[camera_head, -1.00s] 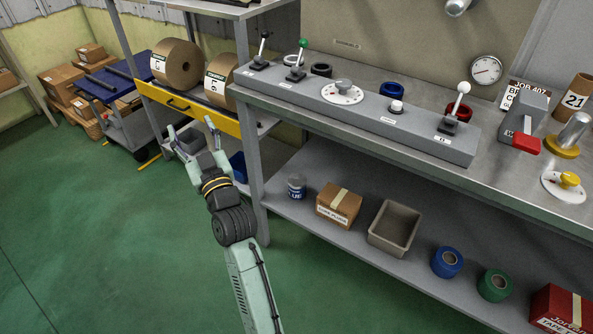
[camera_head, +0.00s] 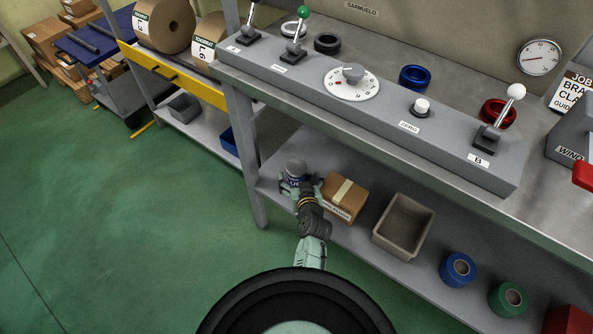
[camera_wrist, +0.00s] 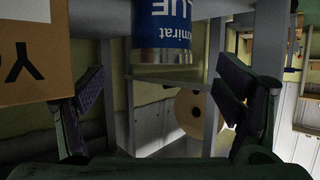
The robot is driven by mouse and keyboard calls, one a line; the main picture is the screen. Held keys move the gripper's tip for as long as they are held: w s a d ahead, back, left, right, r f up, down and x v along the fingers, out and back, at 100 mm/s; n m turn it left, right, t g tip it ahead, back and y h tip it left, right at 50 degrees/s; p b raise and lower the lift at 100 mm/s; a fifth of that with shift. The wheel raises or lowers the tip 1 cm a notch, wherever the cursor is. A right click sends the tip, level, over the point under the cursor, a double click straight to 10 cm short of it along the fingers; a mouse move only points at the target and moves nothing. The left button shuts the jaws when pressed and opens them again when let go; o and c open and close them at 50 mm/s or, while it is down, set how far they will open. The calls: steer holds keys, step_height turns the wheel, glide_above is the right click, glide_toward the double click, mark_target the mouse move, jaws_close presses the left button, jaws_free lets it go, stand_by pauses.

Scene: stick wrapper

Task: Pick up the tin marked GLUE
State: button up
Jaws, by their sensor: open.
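The tin marked GLUE (camera_head: 296,167) stands on the lower shelf beneath the bench, left of the cardboard box. It is small and partly hidden by my gripper in the head view. In the wrist view the tin (camera_wrist: 162,30) is upside down at the top centre, with part of its blue label and white letters showing. My gripper (camera_head: 297,186) is at the near side of the tin. In the wrist view its jaws (camera_wrist: 160,88) are open, one to each side of the tin's line, with nothing held. Whether either finger touches the tin I cannot tell.
The cardboard box (camera_head: 345,198) is close on the right of my gripper; in the wrist view the box (camera_wrist: 30,60) fills the upper left. A beige bin (camera_head: 403,226) and tape rolls lie further right. A shelf post (camera_head: 245,165) stands left. The bench top (camera_head: 390,115) overhangs.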

mark_target(297, 166)
steer(key=shift+w+a+f, duration=0.1)
steer(key=shift+w+f, duration=0.1)
steer(key=shift+w, duration=0.35)
steer(key=x, duration=0.2)
steer(key=r+p+x, duration=0.1)
steer(key=x, duration=0.1)
steer(key=shift+w+a+f+p, duration=0.15)
steer(key=shift+w+p, duration=0.15)
steer(key=shift+w, duration=0.15)
steer(key=shift+w+f, duration=0.2)
steer(key=shift+w, duration=0.1)
steer(key=c, duration=1.6)
